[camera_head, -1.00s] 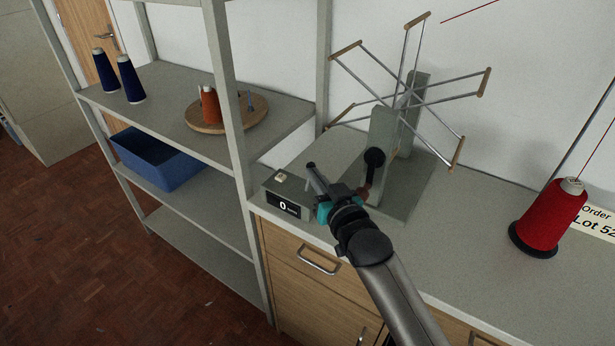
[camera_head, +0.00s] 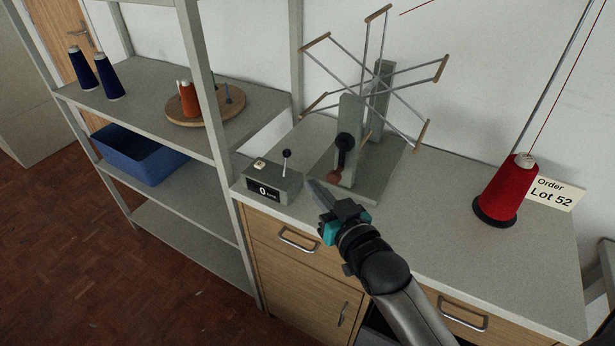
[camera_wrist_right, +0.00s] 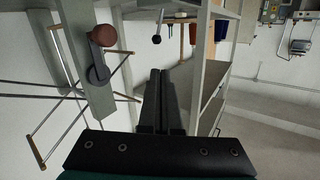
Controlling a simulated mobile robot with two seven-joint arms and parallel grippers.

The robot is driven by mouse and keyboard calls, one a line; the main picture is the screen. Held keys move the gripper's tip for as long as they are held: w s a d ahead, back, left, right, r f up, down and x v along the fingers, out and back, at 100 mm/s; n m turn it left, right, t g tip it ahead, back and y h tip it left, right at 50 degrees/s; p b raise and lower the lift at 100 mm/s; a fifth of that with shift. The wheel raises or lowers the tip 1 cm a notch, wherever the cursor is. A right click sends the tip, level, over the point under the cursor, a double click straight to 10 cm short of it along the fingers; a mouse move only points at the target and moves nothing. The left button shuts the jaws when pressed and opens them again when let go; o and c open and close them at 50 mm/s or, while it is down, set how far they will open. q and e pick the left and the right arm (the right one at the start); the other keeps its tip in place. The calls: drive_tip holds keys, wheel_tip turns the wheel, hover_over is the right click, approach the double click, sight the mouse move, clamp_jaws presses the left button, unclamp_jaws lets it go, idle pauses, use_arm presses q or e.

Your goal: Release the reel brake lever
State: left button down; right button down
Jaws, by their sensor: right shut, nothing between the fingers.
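The reel (camera_head: 375,80) has thin spokes with wooden end bars on a grey stand (camera_head: 352,120). A black crank arm (camera_head: 343,158) with a red-brown knob hangs on the stand's front; the knob shows in the right wrist view (camera_wrist_right: 102,35). A thin upright lever with a black ball (camera_head: 287,153) stands by the counter box, left of the stand; its ball shows beyond my fingers in the wrist view (camera_wrist_right: 157,39). My right gripper (camera_head: 313,186) is shut and empty, in front of the stand and to the right of the lever, apart from it. My left gripper is out of view.
The counter box (camera_head: 262,189) reads 0. A red thread cone (camera_head: 507,190) and a "Lot 52" card (camera_head: 553,194) are at the right of the worktop (camera_head: 450,220). A shelf post (camera_head: 205,90) rises at the left; cones and a blue bin (camera_head: 135,155) are on the shelves.

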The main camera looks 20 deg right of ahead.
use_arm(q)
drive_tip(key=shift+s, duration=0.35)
use_arm(e)
drive_tip(key=shift+s+d+r, duration=0.1)
drive_tip(key=shift+s+r, duration=0.05)
drive_tip(key=shift+s, duration=0.8)
